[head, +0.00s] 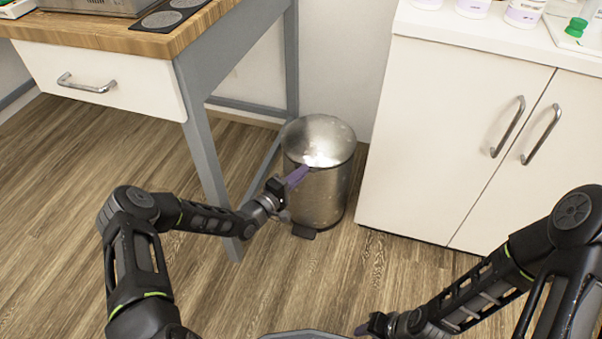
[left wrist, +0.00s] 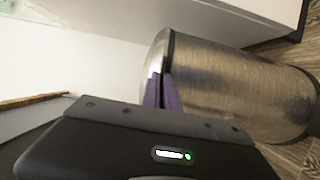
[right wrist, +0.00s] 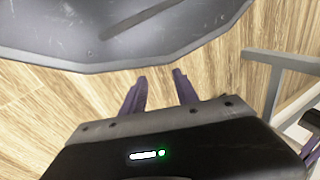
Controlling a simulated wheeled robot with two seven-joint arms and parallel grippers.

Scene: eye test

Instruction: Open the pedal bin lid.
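The pedal bin (head: 318,198) is a brushed steel cylinder standing on the floor between the desk and the white cabinet. Its round lid (head: 322,138) looks closed. A dark pedal (head: 303,232) sticks out at its front foot. My left gripper (head: 305,170) has its purple fingers together at the front-left of the bin, near the lid's rim. In the left wrist view, the fingers (left wrist: 158,77) overlap the bin's top edge (left wrist: 170,52); I cannot tell whether they touch it. My right gripper (right wrist: 159,74) is open and empty, low over the floor, away from the bin.
A desk with a wooden top (head: 130,38) and grey legs stands left of the bin. A white cabinet (head: 440,130) with two handles stands close on its right. The wall is right behind. The wooden floor (head: 300,280) in front is clear.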

